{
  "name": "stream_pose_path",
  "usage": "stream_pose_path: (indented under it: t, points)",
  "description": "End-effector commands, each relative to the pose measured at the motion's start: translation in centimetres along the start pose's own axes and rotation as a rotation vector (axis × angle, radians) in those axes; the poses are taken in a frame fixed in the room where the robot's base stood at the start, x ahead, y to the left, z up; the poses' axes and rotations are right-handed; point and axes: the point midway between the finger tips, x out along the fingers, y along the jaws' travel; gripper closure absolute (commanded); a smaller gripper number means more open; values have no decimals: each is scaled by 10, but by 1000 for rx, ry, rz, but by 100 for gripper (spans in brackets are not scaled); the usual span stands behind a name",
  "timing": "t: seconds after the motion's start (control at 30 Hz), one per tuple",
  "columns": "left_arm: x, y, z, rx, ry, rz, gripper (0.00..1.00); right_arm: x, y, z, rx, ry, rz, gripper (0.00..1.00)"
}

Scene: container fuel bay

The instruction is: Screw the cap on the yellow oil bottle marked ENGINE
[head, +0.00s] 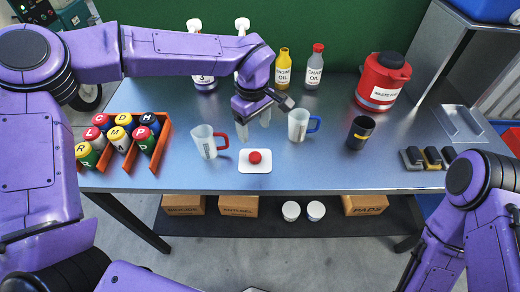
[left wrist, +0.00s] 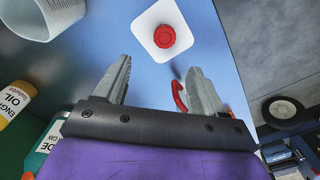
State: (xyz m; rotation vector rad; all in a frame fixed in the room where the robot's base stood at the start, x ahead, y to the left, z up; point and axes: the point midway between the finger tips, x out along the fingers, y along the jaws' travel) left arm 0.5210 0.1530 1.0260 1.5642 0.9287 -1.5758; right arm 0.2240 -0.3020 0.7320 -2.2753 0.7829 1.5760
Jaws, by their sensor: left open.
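The yellow bottle marked ENGINE OIL (head: 284,70) stands upright at the back of the bench, and its neck looks bare. Its side shows in the left wrist view (left wrist: 14,101). A red cap (head: 255,157) lies on a small white pad (head: 245,168) near the bench's front. The cap (left wrist: 164,36) and pad (left wrist: 151,17) also show in the left wrist view. My left gripper (head: 254,127) is open and empty, above the bench just behind the cap and apart from it. Its fingers (left wrist: 160,85) point toward the cap. My right gripper is out of view.
A red-handled jug (head: 206,142) and a blue-handled jug (head: 299,124) flank the pad. A CHAIN OIL bottle (head: 314,70) with a red cap stands right of the yellow one. An orange rack (head: 162,143), a dark cup (head: 360,134) and a red waste can (head: 383,80) stand further out.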

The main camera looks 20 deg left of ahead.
Motion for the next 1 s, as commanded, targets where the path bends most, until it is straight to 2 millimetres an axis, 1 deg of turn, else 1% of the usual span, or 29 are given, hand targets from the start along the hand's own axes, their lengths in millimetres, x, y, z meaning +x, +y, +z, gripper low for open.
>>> stream_pose_path:
  t: [0.13,0.27,0.37,0.5,0.6,0.7,0.9,1.0]
  points:
    - [0,4,6,14,0,-2,30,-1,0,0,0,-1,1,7]
    - [3,6,7,18,1,-4,30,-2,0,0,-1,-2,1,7]
    - [16,5,7,19,1,-7,30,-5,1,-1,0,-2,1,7]
    - [40,4,6,15,1,-6,30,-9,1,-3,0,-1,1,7]
    - [51,4,5,14,1,-5,30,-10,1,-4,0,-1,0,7]
    - [54,4,5,13,2,-2,30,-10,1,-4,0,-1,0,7]
    - [54,4,5,13,2,-2,30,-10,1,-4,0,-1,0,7]
    - [59,3,5,13,2,-5,30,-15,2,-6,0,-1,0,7]
